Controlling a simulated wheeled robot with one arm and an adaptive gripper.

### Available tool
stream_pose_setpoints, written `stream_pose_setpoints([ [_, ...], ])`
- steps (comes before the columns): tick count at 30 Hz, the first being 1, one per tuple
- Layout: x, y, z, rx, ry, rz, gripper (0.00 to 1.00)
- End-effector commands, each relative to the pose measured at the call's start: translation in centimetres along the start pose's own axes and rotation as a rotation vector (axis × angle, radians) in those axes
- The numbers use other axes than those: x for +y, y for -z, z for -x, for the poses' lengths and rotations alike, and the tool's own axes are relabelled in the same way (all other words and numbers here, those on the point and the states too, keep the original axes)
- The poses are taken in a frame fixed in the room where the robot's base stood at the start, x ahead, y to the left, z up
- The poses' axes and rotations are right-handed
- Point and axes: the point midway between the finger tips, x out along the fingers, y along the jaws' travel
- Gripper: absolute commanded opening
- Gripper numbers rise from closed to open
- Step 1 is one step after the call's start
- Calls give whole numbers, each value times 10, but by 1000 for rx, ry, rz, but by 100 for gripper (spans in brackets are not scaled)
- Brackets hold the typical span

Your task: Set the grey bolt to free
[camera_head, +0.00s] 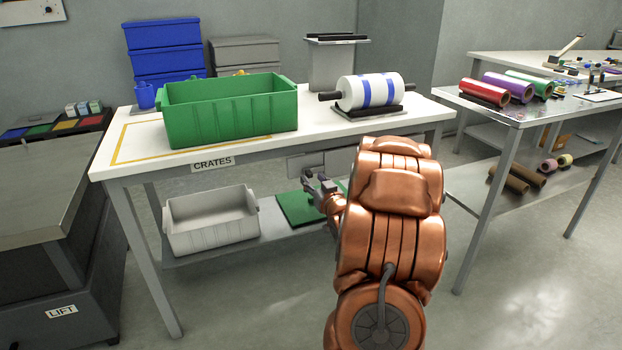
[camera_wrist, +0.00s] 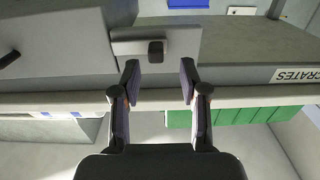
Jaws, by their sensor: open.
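A light grey plate with a small dark knob, apparently the grey bolt (camera_wrist: 184,42), shows at the top middle of the wrist view, which is upside down. The knob (camera_wrist: 156,51) lies just beyond and between my fingertips, with no visible contact. My gripper (camera_wrist: 158,82) is open and empty. In the head view my gripper (camera_head: 316,181) is below the front edge of the crates table, near a grey panel (camera_head: 305,162). The bolt itself is too small to make out there.
A green crate (camera_head: 230,125) and a roll with blue bands (camera_head: 365,92) stand on the crates table (camera_head: 130,178). A white crate (camera_head: 212,237) and a green mat (camera_head: 292,208) are on its lower shelf. A metal table (camera_head: 500,120) stands at right.

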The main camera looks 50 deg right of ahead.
Motion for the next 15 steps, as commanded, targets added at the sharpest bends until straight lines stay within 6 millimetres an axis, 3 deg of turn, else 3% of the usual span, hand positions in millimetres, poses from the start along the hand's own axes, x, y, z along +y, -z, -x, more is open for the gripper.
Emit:
stream_pose_setpoints([
  [9, 2, 0, 41, -2, -3, 0, 44],
  [15, 0, 0, 50, -1, 0, 0, 44],
])
